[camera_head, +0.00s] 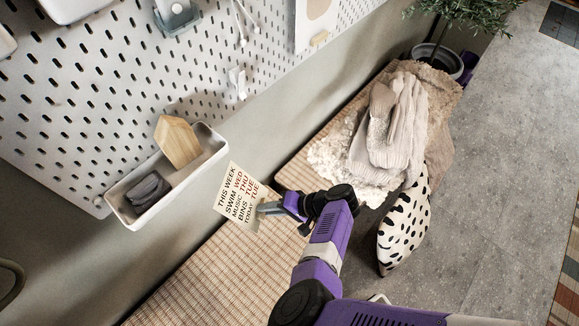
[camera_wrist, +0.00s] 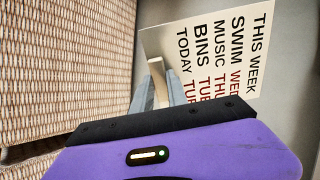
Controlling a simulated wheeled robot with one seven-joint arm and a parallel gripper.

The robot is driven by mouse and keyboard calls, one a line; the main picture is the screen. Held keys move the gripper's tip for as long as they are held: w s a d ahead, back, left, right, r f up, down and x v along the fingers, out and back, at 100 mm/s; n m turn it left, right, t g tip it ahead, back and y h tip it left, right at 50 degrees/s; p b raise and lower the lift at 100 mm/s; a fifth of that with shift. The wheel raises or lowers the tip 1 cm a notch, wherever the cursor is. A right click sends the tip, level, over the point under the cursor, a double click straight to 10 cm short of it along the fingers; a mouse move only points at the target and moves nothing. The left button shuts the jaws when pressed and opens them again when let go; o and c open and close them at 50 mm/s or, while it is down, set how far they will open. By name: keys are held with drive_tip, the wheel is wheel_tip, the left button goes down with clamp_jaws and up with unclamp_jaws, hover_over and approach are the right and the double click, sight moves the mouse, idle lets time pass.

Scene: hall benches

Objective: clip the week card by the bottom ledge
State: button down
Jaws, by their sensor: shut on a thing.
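The week card (camera_head: 230,201) is a cream sheet with black and red print, headed "THIS WEEK". My gripper (camera_head: 264,208) is shut on its right edge and holds it up in front of the pegboard wall. In the wrist view the card (camera_wrist: 243,82) lies beyond my gripper (camera_wrist: 156,84), with a small pale piece between the fingers. A white tray-like ledge (camera_head: 178,199) is fixed low on the pegboard, left of the card. A gap between card and ledge cannot be judged. A small white clip (camera_head: 237,83) hangs higher on the board.
The ledge holds a wooden block (camera_head: 177,141) and a dark item (camera_head: 149,190). A woven bench (camera_head: 215,277) runs below. A potted plant (camera_head: 437,60) stands behind. Grey floor is clear.

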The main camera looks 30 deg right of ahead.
drive_tip(key=w+d+r+m+t+h, duration=0.2)
drive_tip(key=d+r+m+t, duration=0.4)
drive_tip(key=d+r+t, duration=0.3)
drive_tip(key=shift+w+r+t+h+p, duration=0.4)
drive_tip(key=shift+w+r+p, duration=0.05)
drive_tip(key=shift+r, duration=0.6)
drive_tip(key=b+x, duration=0.5)
drive_tip(key=x, duration=0.7)
